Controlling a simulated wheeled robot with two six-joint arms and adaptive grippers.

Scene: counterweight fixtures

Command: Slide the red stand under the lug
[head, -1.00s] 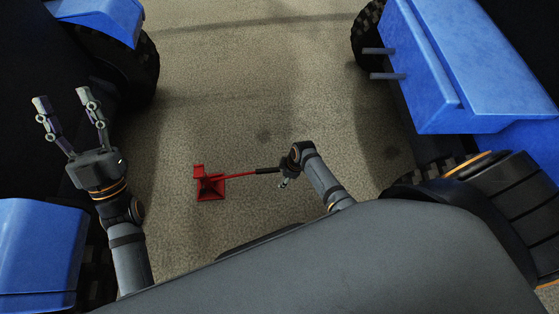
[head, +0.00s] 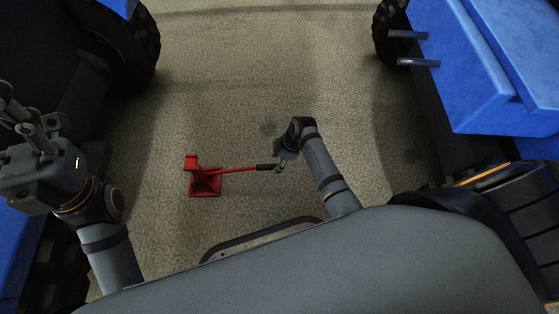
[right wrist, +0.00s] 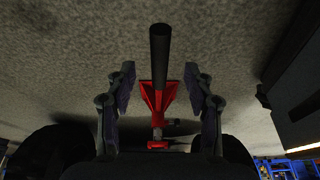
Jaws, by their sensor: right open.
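The red stand (head: 205,184) sits upright on the floor, left of centre in the head view. Its long handle points right and ends in a black grip (head: 266,167). My right gripper (head: 280,163) is at that grip end. In the right wrist view the open fingers (right wrist: 159,78) stand on both sides of the black grip (right wrist: 160,55), with gaps, and the red stand (right wrist: 158,97) lies beyond. My left gripper (head: 22,125) is at the left edge, fingers apart and empty, far from the stand. I cannot tell which part is the lug.
A blue machine (head: 470,90) with two grey pins (head: 418,62) stands at the right. A dark wheel (head: 130,50) and blue bodywork stand at the left.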

